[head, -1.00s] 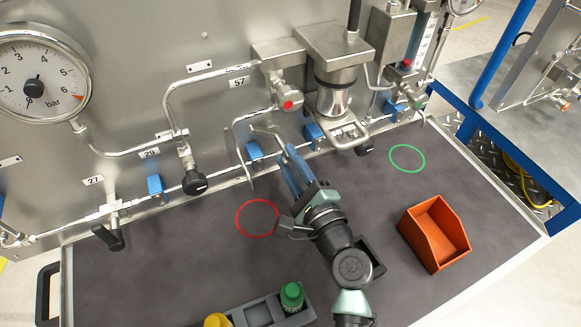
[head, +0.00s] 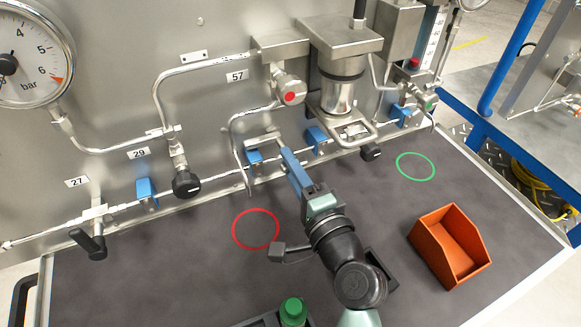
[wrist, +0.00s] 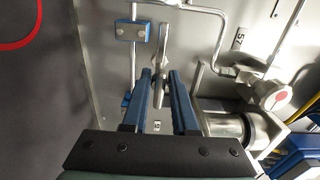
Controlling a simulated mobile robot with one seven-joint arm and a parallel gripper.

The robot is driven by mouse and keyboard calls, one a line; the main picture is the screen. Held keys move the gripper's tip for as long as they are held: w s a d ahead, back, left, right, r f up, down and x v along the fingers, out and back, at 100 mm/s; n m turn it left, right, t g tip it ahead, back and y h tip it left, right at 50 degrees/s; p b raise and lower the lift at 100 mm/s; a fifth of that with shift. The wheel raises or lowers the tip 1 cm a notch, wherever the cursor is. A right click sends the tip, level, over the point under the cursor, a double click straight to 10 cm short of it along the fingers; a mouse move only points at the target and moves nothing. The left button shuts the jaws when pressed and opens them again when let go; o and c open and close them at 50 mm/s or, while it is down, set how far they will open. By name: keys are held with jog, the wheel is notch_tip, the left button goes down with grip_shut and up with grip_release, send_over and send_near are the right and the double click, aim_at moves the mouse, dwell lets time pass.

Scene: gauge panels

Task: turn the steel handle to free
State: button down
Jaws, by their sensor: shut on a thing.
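The steel handle (head: 263,138) is a flat metal lever at the lower pipe of the panel, below the red-dotted valve. My gripper (head: 285,155) reaches up to it from the bench side, its blue fingers at the lever's right end. In the wrist view the handle (wrist: 158,92) runs between the two blue fingers of my gripper (wrist: 162,80), which are shut on it. The fingers hide part of the lever, and I cannot read any position mark beside it.
A red-dotted valve (head: 289,94) and a steel cylinder (head: 337,92) stand close above and right. A black-knobbed valve (head: 186,184) is to the left. An orange bin (head: 452,250) and a green-capped item (head: 293,311) are on the bench. The red ring (head: 256,229) is empty.

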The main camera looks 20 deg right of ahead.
dwell(0.4)
jog(key=c, duration=0.9)
grip_release()
jog(key=s+b, duration=0.1)
jog(key=s, duration=0.3)
jog(key=s+b, duration=0.1)
jog(key=s, duration=0.8)
jog(key=shift+d+b, duration=0.25)
jog(key=shift+b, duration=0.15)
